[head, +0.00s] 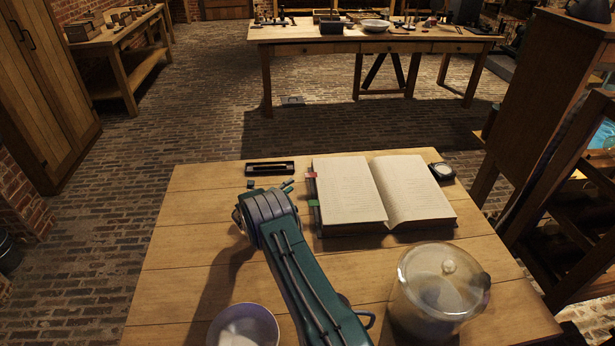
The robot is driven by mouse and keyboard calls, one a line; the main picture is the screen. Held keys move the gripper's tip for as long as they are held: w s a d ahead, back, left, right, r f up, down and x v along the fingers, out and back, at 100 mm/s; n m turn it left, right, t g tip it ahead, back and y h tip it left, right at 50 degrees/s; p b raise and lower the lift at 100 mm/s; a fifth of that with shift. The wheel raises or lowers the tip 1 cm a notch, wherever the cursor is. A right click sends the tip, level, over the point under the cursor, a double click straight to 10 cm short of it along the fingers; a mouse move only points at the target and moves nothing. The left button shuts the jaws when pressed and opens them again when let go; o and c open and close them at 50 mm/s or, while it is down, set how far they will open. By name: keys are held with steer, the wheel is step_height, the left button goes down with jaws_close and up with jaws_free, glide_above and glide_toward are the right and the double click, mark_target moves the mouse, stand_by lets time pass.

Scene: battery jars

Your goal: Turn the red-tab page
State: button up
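An open book (347,194) with written pages lies on the wooden table, right of my arm. A small red tab (311,175) sticks out from its left edge near the top. A green tab (313,203) sticks out lower on the same edge. My arm reaches up from the bottom of the view, and its bend is left of the book. My gripper shows only in part, if at all, as small teal tips (287,185) beyond the bend, close to the book's left edge and apart from the red tab. Whether it is open or shut is hidden.
A glass jar with a lid (440,285) stands at the front right of the table (190,250). A white bowl (243,328) is at the front left. A dark narrow case (270,168) lies behind my arm. A small round instrument (442,171) sits at the book's right corner. The table's left side is clear.

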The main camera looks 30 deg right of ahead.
mark_target(308, 175)
step_height(308, 175, down, 2)
steer(key=shift+w+f+n+t, duration=0.2)
steer(key=shift+n+t, duration=0.1)
steer(key=shift+n, duration=0.6)
steer(key=shift+d+f, duration=0.1)
steer(key=shift+d, duration=0.15)
steer(key=x, duration=1)
steer(key=shift+d, duration=0.1)
jaws_close()
